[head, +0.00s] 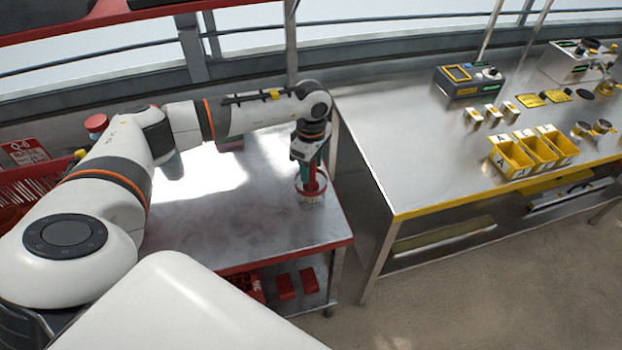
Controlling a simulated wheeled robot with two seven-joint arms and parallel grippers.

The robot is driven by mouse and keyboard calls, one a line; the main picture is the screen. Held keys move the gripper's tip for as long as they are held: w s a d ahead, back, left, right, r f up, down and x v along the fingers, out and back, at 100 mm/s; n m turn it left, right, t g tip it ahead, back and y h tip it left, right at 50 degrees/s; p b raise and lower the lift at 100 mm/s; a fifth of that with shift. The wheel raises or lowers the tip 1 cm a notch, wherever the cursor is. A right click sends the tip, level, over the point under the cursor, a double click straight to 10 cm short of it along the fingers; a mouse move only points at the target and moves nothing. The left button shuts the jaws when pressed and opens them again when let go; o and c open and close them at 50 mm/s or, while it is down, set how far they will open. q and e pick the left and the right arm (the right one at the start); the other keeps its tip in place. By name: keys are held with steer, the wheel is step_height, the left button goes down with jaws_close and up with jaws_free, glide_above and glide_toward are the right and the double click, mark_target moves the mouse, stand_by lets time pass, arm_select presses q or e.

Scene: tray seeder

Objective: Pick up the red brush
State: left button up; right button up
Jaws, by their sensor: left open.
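My left gripper (311,172) points down over the right end of the metal table with the red edge. It is open, with its fingers at the upper part of the red brush (312,183). The brush stands about upright in a small round cup with a red rim (309,200). The gripper partly hides the brush, and I cannot tell whether the fingers touch it. My right gripper is not in view.
The red-edged table (215,245) is mostly clear in front of my arm. A gap separates it from a yellow-edged table (410,175) holding yellow bins (510,158) and a grey device (470,80). Red boxes (286,287) sit on the lower shelf.

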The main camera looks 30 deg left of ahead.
arm_select(q)
steer(key=c, duration=1.1)
